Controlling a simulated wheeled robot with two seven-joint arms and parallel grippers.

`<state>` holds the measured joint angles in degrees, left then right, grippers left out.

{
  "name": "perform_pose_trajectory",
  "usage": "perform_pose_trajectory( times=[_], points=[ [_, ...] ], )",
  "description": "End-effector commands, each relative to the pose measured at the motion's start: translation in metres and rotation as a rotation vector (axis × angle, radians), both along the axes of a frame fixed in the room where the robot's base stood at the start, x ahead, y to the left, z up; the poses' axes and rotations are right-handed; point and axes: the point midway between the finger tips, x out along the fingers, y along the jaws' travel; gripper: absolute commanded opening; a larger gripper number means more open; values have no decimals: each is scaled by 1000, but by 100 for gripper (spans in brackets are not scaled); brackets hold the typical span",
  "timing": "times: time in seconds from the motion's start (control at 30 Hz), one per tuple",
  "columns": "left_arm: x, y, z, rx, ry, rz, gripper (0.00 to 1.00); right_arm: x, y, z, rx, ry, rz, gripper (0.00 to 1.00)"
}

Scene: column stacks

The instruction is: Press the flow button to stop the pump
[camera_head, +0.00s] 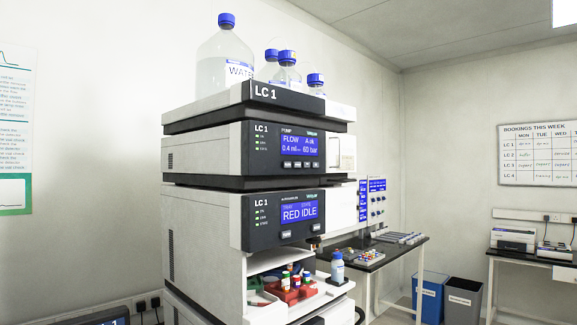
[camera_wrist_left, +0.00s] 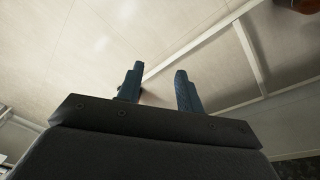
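The LC 1 pump module (camera_head: 243,147) is the second unit from the top of the stack in the head view. Its blue screen (camera_head: 299,145) reads FLOW 0.4 ml and 60 bar. A row of small buttons (camera_head: 298,164) sits just below that screen; their labels are too small to read. Neither gripper shows in the head view. In the left wrist view my left gripper (camera_wrist_left: 160,88) is open, its two dark blue fingers apart with nothing between them. It faces pale wall or ceiling panels, away from the pump front.
Solvent bottles (camera_head: 225,60) stand in the top tray. A bench (camera_head: 372,262) and bins stand at right.

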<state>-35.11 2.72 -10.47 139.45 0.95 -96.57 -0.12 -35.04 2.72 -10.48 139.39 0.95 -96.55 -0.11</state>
Motion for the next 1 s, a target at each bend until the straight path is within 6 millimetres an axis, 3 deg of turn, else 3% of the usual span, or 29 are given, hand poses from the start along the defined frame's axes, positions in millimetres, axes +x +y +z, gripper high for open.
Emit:
perform_pose_trajectory(
  times=[0.03, 0.2, 0.63, 1.0],
  points=[
    [-1, 0, 0, 0, 1, 0, 34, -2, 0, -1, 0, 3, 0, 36],
    [2, 0, 1, 0, -4, -1, 1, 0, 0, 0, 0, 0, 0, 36],
    [6, 0, 2, 0, -11, 0, 0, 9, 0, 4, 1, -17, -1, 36],
    [6, 0, 2, 0, -9, 0, 0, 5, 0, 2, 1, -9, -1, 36]
  ],
)
